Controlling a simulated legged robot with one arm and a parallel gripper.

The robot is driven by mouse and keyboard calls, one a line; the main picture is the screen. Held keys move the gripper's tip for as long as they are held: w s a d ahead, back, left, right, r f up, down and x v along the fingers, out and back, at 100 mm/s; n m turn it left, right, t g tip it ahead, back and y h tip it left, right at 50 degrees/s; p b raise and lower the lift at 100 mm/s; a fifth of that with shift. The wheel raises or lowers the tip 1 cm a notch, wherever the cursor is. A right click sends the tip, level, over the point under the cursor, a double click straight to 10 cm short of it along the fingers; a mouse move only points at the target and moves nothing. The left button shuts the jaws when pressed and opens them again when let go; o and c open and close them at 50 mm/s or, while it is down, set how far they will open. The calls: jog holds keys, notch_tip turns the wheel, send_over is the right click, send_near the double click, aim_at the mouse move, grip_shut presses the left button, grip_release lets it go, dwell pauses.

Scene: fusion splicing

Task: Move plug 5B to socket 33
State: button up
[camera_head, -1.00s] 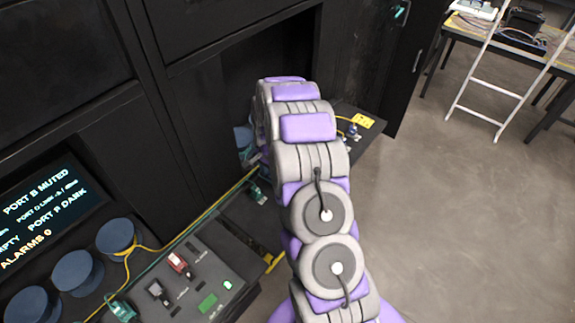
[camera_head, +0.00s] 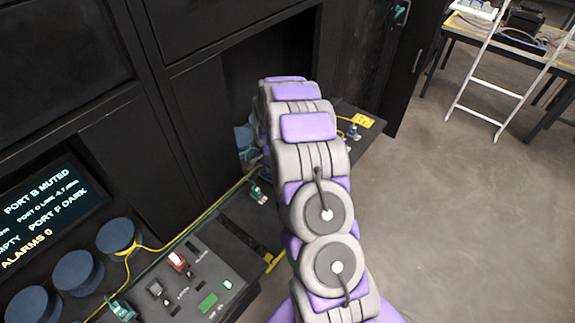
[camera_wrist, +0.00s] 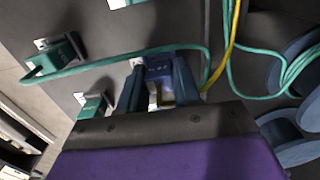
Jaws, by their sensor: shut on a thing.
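My gripper (camera_wrist: 160,92) is in the wrist view, its two dark fingers shut on a blue plug (camera_wrist: 158,68) that sits between the fingertips. The plug's lettering is too small to read. A pale socket piece shows right at the plug's far end; I cannot tell whether the plug is seated in it. In the head view my arm hides the gripper and the plug. No socket number 33 is readable in either view.
Green plugs (camera_wrist: 54,56) and (camera_wrist: 95,106) sit at the left in the wrist view, with a green cable looping past my fingers. A yellow cable (camera_wrist: 234,40) runs at the right beside blue spools (camera_wrist: 290,135). A console (camera_head: 190,285) stands at lower left.

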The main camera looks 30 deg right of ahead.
grip_shut()
jog(key=shift+r, duration=0.2)
jog(key=shift+r+p, duration=0.8)
jog(key=shift+r, duration=2.05)
